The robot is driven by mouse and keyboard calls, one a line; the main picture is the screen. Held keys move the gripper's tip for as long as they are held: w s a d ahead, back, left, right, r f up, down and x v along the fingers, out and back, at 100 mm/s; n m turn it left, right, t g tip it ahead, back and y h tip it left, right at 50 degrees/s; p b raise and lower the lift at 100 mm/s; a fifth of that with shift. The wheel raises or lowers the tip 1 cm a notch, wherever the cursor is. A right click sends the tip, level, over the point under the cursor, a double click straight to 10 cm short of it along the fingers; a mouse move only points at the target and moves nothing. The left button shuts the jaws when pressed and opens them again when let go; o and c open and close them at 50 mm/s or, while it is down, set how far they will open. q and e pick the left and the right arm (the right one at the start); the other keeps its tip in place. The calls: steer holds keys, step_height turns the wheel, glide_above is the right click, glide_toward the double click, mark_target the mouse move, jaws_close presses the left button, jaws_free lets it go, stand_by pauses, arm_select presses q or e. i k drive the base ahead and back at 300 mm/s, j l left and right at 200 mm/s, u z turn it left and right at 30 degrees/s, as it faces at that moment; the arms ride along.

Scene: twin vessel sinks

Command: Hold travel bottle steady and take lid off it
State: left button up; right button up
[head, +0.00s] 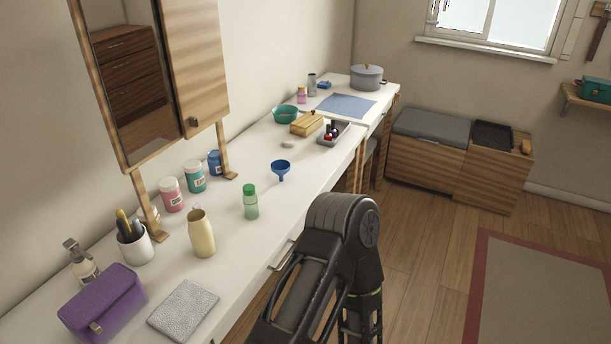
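The travel bottle looks to be the small translucent green bottle (251,207) standing upright on the white tabletop, right of the cream vase-like bottle. Its darker green lid (249,188) sits on top of it. A black arm of mine rises from the bottom edge in front of the table, its bend right of the green bottle and apart from it. Neither of my grippers shows, and nothing is touching the bottle.
The white table (325,187) has bare space around a blue funnel (281,168). A cream bottle (201,235), a grey cloth (184,309), a purple pouch (103,303) and a pen cup (136,244) stand nearby. A mirror cabinet (195,65) overhangs the back left.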

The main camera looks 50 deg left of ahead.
mark_target(250, 204)
steer(key=i, duration=2.25)
steer(key=i+u, duration=0.1)
steer(key=u, duration=3.55)
